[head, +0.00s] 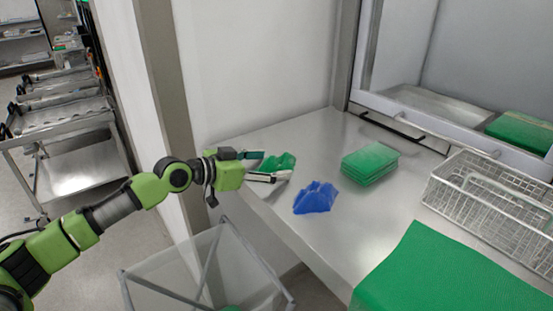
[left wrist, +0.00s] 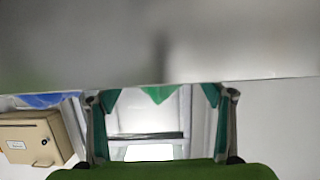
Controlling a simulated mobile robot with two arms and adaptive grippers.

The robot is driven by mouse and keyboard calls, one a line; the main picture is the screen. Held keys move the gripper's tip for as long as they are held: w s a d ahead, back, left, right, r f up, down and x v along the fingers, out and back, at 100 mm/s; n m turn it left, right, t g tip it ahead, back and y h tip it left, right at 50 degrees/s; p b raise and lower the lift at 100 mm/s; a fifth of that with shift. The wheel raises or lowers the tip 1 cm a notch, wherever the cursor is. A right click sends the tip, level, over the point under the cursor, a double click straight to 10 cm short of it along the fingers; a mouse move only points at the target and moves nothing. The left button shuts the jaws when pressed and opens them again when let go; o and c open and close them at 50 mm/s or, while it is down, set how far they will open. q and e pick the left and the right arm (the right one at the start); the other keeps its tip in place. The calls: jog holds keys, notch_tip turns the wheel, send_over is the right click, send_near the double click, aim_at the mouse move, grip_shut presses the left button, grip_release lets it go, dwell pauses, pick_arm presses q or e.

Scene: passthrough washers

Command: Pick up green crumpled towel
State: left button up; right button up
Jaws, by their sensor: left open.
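The green crumpled towel (head: 282,160) lies on the steel table near its left end in the head view. A green tip of it (left wrist: 158,94) shows between the fingers in the left wrist view. My left gripper (head: 272,166) comes in from the left, open, with its fingers at the towel's near left side. In the left wrist view the two fingers (left wrist: 162,120) stand wide apart with nothing gripped. Whether they touch the towel I cannot tell. My right gripper is not in view.
A blue crumpled towel (head: 315,198) lies close to the right. Folded green towels (head: 369,162), a wire basket (head: 490,205) and a green cloth (head: 445,275) occupy the table further right. A clear-sided bin (head: 190,268) stands below the table edge. A wall bounds the back.

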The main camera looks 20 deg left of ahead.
pick_arm(q)
jog(key=shift+s, duration=0.1)
jog(key=shift+a, duration=0.1)
jog(key=c, duration=1.1)
jog(key=shift+c, duration=0.9)
jog(key=shift+r, duration=0.15)
